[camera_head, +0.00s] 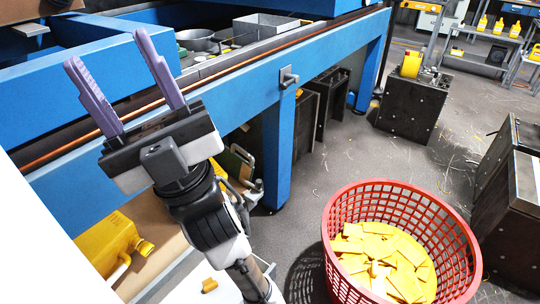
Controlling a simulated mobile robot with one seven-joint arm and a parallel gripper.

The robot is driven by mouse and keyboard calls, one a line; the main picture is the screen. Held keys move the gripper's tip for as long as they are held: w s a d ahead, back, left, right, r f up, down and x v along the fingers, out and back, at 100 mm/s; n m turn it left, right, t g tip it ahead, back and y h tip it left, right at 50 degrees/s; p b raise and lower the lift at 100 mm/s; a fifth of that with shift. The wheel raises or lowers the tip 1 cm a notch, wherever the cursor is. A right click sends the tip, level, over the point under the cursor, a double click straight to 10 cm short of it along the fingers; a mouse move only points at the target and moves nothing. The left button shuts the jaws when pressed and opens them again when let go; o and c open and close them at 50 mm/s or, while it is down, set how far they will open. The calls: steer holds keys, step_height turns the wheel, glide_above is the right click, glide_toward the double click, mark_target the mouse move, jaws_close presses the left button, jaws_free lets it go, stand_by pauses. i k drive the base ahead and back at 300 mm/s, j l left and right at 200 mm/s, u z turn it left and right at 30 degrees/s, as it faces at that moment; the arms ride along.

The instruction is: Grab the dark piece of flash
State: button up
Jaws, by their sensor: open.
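My gripper (107,48) is at the upper left, pointing up in the picture. Its two purple fingers are wide apart with nothing between them. A small dark orange-yellow piece of flash (209,285) lies on a pale surface at the bottom, left of my forearm. It is darker than the yellow pieces (385,255) heaped in the red basket (455,240). My gripper is well above and left of the small piece in the picture, not touching it.
A blue machine frame (275,150) with an orange-brown rail runs behind my gripper. A yellow jerry can (105,245) is at the lower left. Dark metal blocks (412,105) stand on the floor at the right. Grey floor with scattered scraps is open behind the basket.

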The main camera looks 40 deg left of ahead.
mark_target(209, 285)
steer(key=k+j+u, duration=0.95)
steer(key=k+j, duration=0.05)
steer(key=k, duration=0.05)
